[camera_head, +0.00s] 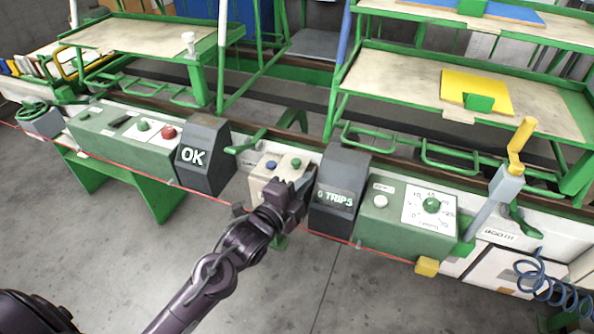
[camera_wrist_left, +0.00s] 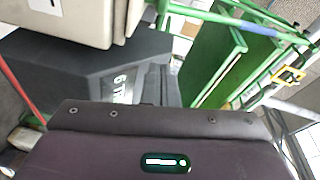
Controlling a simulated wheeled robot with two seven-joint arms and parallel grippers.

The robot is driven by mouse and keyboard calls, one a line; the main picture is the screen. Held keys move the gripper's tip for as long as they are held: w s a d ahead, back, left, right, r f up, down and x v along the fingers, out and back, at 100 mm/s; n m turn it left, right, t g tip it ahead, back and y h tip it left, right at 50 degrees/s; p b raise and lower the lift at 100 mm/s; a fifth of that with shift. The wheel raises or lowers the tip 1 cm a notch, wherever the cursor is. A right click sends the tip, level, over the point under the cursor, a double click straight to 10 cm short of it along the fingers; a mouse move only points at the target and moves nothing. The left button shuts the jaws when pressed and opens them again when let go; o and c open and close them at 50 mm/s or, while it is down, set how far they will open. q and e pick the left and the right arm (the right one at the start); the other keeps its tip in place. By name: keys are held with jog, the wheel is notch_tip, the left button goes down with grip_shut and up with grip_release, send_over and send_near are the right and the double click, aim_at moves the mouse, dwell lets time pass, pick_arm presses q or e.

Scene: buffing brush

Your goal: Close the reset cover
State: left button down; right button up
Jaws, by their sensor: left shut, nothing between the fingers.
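My left gripper (camera_head: 306,182) is shut and empty. Its fingertips are beside the left side of the dark "TRIPS" display box (camera_head: 337,212), in front of a beige box (camera_head: 258,176) with a blue and a green button. I cannot tell whether it touches either. In the left wrist view the gripper's fingers (camera_wrist_left: 160,85) are beside the dark display box (camera_wrist_left: 90,62), with the beige box (camera_wrist_left: 85,20) at the top. I cannot make out a reset cover for certain; the gripper and arm hide part of the beige box. My right gripper is not in view.
A dark "OK" box (camera_head: 204,157) and a green button panel (camera_head: 125,140) stand to the left. A green panel with a dial (camera_head: 408,218) and a grey lever with a yellow handle (camera_head: 500,190) are to the right. A red cord (camera_head: 385,252) runs along the front. The floor in front is clear.

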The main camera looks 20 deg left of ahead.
aim_at(296, 172)
pick_arm(q)
jog(key=w+a, duration=0.2)
jog(key=w, duration=0.1)
jog(key=shift+w+a+f, duration=0.15)
jog(key=shift+w+f, duration=0.1)
jog(key=shift+f, duration=0.15)
jog(key=shift+w+a+f, duration=0.1)
jog(key=shift+w+a, duration=0.05)
jog(key=shift+a, duration=0.15)
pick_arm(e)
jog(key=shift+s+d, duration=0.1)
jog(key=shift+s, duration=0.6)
pick_arm(q)
jog(key=shift+a, duration=0.1)
jog(key=a+p, duration=0.1)
jog(key=a, duration=0.5)
jog(key=shift+w+a, duration=0.15)
jog(key=shift+a, duration=0.05)
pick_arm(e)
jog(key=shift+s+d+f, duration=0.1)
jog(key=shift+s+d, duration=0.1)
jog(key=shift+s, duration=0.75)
pick_arm(q)
jog(key=shift+a, duration=0.1)
jog(key=shift+p, duration=0.35)
